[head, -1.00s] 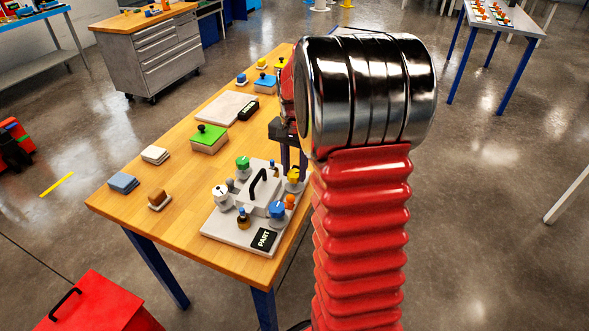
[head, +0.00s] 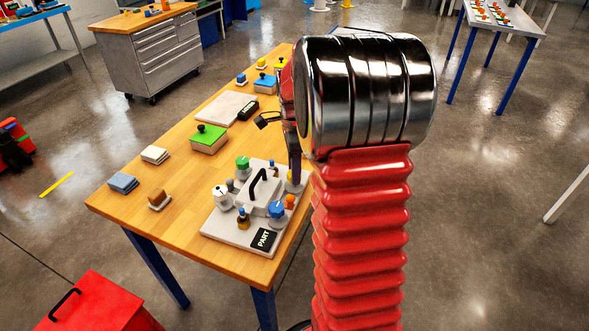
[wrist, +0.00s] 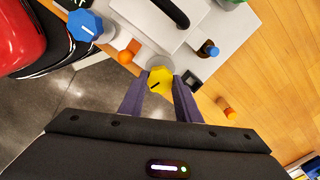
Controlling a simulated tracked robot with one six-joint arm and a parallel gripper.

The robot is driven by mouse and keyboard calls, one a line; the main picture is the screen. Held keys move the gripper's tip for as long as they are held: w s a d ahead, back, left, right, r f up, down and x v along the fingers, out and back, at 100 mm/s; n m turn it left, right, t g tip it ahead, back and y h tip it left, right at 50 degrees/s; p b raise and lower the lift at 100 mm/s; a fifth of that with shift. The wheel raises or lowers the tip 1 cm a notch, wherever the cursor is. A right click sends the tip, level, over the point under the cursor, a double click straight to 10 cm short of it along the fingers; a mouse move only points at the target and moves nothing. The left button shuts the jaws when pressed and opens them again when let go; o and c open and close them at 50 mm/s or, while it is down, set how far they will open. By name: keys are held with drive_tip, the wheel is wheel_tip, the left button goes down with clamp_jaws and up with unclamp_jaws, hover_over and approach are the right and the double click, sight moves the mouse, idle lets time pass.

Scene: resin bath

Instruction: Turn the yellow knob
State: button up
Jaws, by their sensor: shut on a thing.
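The yellow knob (wrist: 160,79) is at the edge of a light grey plate in the wrist view, with a dark pointer line on its top. My gripper (wrist: 160,88) is shut on it, one purple finger on each side. In the head view my gripper (head: 295,172) reaches down at the right side of the plate (head: 212,229), and my fingers and arm hide most of the yellow knob.
A green block (head: 208,139) stands behind on the wooden table (head: 180,205).

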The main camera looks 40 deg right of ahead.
drive_tip(key=shift+m, duration=1.3)
drive_tip(key=shift+r, duration=0.1)
drive_tip(key=o, duration=1.1)
drive_tip(key=shift+c, duration=0.2)
drive_tip(key=shift+r, duration=0.1)
wheel_tip(320, 180, up, 13)
drive_tip(key=shift+r, duration=0.2)
